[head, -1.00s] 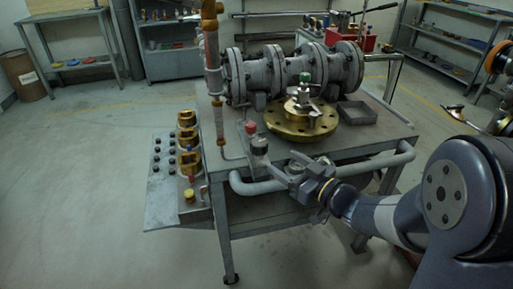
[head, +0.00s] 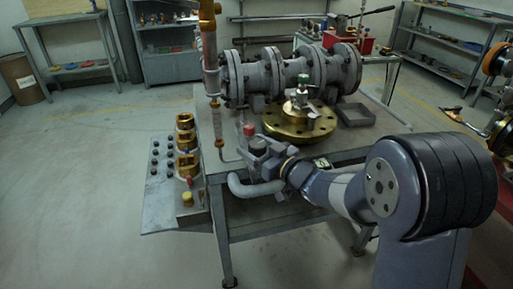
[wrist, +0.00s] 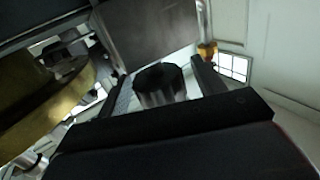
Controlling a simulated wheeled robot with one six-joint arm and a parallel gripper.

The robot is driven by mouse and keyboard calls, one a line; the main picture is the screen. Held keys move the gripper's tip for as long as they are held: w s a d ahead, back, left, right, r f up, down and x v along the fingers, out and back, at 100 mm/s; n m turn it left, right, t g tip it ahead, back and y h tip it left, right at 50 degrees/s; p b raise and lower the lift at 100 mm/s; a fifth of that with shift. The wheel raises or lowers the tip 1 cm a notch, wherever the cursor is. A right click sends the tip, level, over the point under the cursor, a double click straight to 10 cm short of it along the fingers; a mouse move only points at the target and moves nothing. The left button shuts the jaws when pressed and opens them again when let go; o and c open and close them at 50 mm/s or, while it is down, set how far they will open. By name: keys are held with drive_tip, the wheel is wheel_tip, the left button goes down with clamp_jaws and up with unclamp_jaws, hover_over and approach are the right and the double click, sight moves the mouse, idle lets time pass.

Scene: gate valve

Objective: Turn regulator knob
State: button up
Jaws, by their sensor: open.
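A dark, ribbed round knob (wrist: 160,85) stands in the middle of the wrist view. My gripper (wrist: 163,85) is open, with one finger on each side of the knob. I cannot tell whether either finger touches it. In the head view, my gripper (head: 258,146) is at the near left edge of the workbench, small and partly hidden by my wrist. A red-topped part (head: 249,130) shows just behind it. I cannot tell whether this is the same knob.
The workbench (head: 350,145) carries a grey flanged valve body (head: 295,72), a brass flange (head: 300,124) and an open tray (head: 356,114). A vertical pipe (head: 212,75) rises close behind my gripper. A side panel (head: 160,190) with brass fittings is at left.

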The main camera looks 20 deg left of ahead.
drive_tip(key=c, duration=1)
